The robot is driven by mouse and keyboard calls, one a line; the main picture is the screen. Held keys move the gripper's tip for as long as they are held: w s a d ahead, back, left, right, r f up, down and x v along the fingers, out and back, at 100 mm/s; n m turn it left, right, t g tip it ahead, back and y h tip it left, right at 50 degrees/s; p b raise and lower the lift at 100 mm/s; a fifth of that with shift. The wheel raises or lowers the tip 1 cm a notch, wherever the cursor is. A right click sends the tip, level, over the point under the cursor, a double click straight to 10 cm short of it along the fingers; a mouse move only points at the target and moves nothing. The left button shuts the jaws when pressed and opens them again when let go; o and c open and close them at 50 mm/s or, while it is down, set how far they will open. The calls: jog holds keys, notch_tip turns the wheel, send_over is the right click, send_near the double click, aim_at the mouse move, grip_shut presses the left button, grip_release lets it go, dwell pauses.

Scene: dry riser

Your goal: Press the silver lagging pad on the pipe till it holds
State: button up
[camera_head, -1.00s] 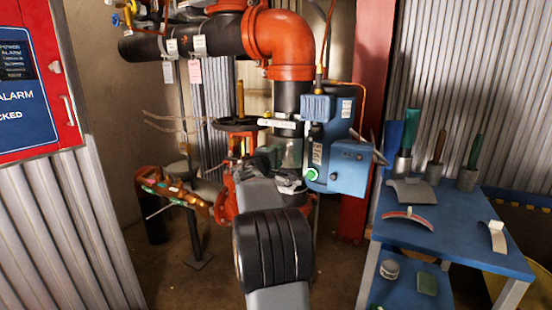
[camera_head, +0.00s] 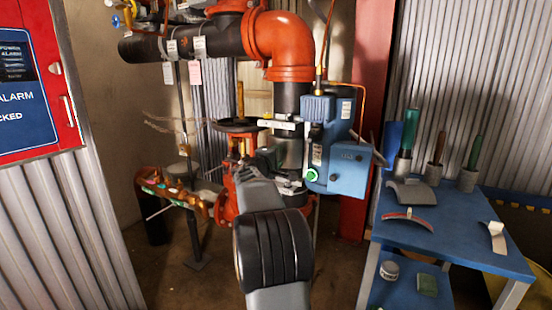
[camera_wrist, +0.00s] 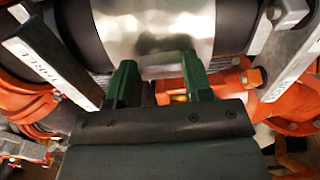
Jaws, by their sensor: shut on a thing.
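The silver lagging pad (camera_wrist: 150,25) lies against the dark pipe (camera_wrist: 232,25) in the wrist view, curved around its front and touching or very near it. Dark pipe shows on both sides of it. My gripper (camera_wrist: 158,76) has its two green fingers at the pad's lower edge. They stand apart, shut on the pad's near side; the part gripped is mostly hidden. In the head view the silver pad (camera_head: 291,153) shows on the upright pipe beside the blue box, partly covered by my gripper and arm.
A blue actuator box (camera_head: 348,168) stands close right of the pipe. A handwheel (camera_head: 240,125) and orange valve parts are close left. Labelled grey bars (camera_wrist: 50,62) flank my gripper. A blue table (camera_head: 460,235) with curved pads and pots stands right.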

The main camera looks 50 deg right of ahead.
jog(key=shift+d, duration=0.3)
dwell(0.9)
jog(key=o, duration=0.9)
jog(key=shift+o, duration=0.2)
jog(key=s+a+r+m+y+p, duration=0.1)
jog(key=s+a+r+y+p, duration=0.3)
jog(key=a+p, duration=0.7)
jog(key=s+a+r+y+p, duration=0.4)
jog(key=s+a+y+p, duration=0.3)
jog(key=a, duration=1.1)
jog(key=s+a+r+m+y+p, duration=0.1)
jog(key=s+a+r+y+p, duration=0.3)
jog(key=a+p, duration=1.1)
jog(key=s+y, duration=0.2)
jog(key=shift+s+a+r+m+g, duration=0.3)
jog(key=shift+s+a+g, duration=0.05)
jog(key=shift+s+g, duration=0.05)
